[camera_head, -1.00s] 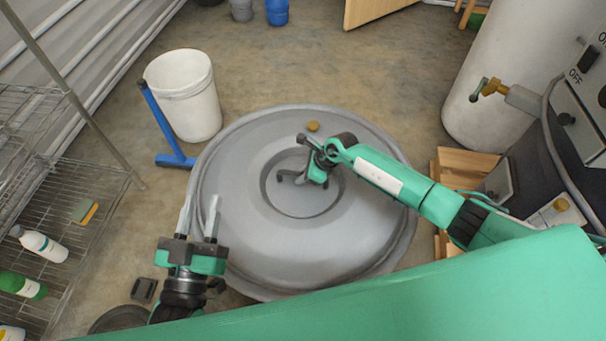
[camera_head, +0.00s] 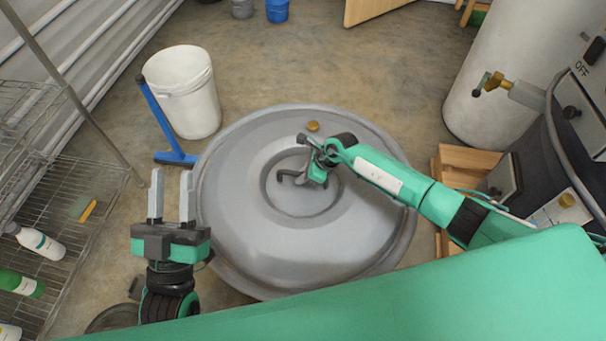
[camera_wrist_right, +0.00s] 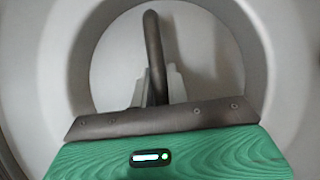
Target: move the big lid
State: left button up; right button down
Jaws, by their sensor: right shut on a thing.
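The big lid (camera_head: 265,235) is a wide grey metal disc with a recessed middle and a dark bar handle (camera_head: 290,177) across it. It fills the centre of the head view. My right gripper (camera_head: 308,176) reaches in from the right over the recess and is shut on the handle. In the right wrist view the handle (camera_wrist_right: 154,50) runs up from between the fingers, which are partly hidden by the gripper body. My left gripper (camera_head: 171,196) is open and empty, with its two fingers apart, at the left edge of the lid.
A wire shelf (camera_head: 75,190) with bottles is at the left. A white tank (camera_head: 500,70), a dark drum (camera_head: 545,150) and a wooden crate (camera_head: 460,165) are at the right.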

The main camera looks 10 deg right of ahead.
pick_arm(q)
jog(key=shift+r, duration=0.25)
pick_arm(e)
jog(key=shift+r, duration=0.15)
jog(key=c, duration=1.3)
grip_release()
jog(key=shift+s+f, duration=0.15)
jog(key=shift+f, duration=0.15)
jog(key=p+v, duration=0.2)
jog(key=v, duration=0.4)
jog(key=shift+r, duration=0.35)
pick_arm(q)
jog(key=s+d+f+g, duration=0.1)
jog(key=d+f+g, duration=0.1)
jog(key=f+g, duration=0.2)
jog(key=s+d+f+g+p, duration=0.1)
jog(key=f+g, duration=0.4)
jog(key=f, duration=0.6)
jog(key=shift+s+d+y, duration=0.3)
jog(key=shift+d+y, duration=0.1)
jog(key=shift+d, duration=0.2)
pick_arm(e)
jog(key=v, duration=0.7)
jog(key=shift+d+r, duration=0.2)
